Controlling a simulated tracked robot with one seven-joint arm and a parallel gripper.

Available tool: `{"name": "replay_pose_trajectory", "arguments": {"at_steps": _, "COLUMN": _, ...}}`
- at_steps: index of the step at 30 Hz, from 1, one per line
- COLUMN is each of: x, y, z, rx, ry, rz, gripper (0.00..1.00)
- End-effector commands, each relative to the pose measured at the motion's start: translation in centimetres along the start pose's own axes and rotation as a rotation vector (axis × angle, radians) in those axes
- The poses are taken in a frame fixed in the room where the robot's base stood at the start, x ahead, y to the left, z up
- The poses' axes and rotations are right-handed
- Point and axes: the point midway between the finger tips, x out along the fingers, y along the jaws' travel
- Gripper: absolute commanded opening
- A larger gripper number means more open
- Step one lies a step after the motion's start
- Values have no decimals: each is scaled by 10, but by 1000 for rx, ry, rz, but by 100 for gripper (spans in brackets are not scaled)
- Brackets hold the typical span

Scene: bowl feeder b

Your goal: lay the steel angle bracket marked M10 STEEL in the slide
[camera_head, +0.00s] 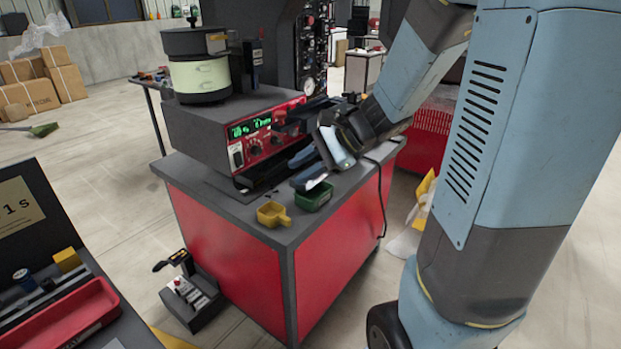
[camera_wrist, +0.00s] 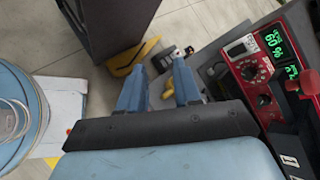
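My gripper (camera_head: 306,168) hangs low over the front right of the red cabinet's top, beside the machine's front. Its two blue fingers stand apart in the wrist view (camera_wrist: 160,86), with no part seen held between them. I cannot make out a bracket marked M10 STEEL in either view. I cannot clearly tell the slide either; the area before the machine is dark and partly behind my gripper. A small green tray (camera_head: 314,196) sits on the cabinet top just below my fingers.
The bowl feeder (camera_head: 200,78) stands on a grey control box with a red panel (camera_head: 262,132) and green digits; the panel also shows in the wrist view (camera_wrist: 262,70). A red tray (camera_head: 62,318) lies on a bench at lower left.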

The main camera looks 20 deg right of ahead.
Motion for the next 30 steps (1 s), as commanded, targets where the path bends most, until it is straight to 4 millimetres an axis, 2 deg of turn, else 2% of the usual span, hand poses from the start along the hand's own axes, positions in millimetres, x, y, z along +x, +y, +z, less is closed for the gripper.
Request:
{"name": "replay_pose_trajectory", "arguments": {"at_steps": 9, "x": 24, "y": -37, "z": -95, "rx": 507, "ry": -75, "rz": -271, "gripper": 33}}
{"name": "replay_pose_trajectory", "arguments": {"at_steps": 15, "x": 29, "y": -45, "z": -165, "rx": 774, "ry": -76, "rz": -450, "gripper": 33}}
{"name": "replay_pose_trajectory", "arguments": {"at_steps": 18, "x": 29, "y": -44, "z": -193, "rx": 867, "ry": -70, "rz": -521, "gripper": 33}}
{"name": "replay_pose_trajectory", "arguments": {"at_steps": 21, "x": 28, "y": -42, "z": -212, "rx": 927, "ry": -62, "rz": -572, "gripper": 33}}
{"name": "replay_pose_trajectory", "arguments": {"at_steps": 24, "x": 28, "y": -42, "z": -223, "rx": 960, "ry": -57, "rz": -601, "gripper": 33}}
{"name": "replay_pose_trajectory", "arguments": {"at_steps": 30, "x": 44, "y": -51, "z": -231, "rx": 971, "ry": -56, "rz": -610, "gripper": 33}}
